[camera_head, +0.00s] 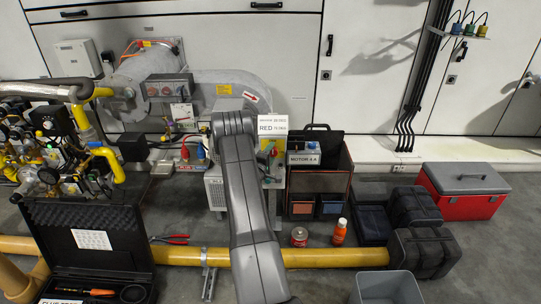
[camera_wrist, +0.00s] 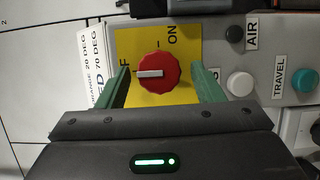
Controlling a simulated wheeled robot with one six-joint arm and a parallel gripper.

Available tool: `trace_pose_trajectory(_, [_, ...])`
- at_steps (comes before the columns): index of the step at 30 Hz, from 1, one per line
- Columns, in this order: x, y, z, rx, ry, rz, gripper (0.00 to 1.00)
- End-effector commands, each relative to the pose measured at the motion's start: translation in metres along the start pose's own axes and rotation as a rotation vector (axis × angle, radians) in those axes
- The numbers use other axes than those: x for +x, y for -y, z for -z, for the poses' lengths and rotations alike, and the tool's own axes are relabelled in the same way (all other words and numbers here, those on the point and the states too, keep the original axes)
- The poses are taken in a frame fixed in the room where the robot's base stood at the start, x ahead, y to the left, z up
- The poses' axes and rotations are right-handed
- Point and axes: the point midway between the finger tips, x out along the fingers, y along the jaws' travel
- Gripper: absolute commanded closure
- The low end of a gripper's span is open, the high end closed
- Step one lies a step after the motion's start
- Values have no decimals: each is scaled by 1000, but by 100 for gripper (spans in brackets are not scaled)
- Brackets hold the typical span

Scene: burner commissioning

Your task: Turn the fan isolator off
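The fan isolator is a red rotary knob (camera_wrist: 158,73) on a yellow plate (camera_wrist: 144,41) in the wrist view. Its white bar lies level in the picture and reaches toward the left. "ON" is printed at the plate's upper right; at the left, only an "F" shows beside my finger. My gripper (camera_wrist: 160,67) is open, with one green finger on each side of the knob and a gap to it on both sides.
Right of the plate, the grey panel carries a white button (camera_wrist: 240,83) under "AIR" and a teal button (camera_wrist: 305,80) by "TRAVEL". A white label card (camera_wrist: 94,66) stands at the left. In the head view, a box marked "MOTOR 4 A" (camera_head: 303,158) is right of my arm.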

Motion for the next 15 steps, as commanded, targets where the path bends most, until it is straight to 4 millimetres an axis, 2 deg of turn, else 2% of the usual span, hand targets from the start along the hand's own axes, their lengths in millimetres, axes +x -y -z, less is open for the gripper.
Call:
trace_pose_trajectory(5, [-1, 0, 0, 1, 0, 0, 39])
trace_pose_trajectory(8, [-9, 0, 0, 0, 0, 1, 39])
trace_pose_trajectory(11, [-25, -1, 0, -1, -1, 3, 39])
trace_pose_trajectory(15, [-57, -1, 1, -2, -3, 3, 39])
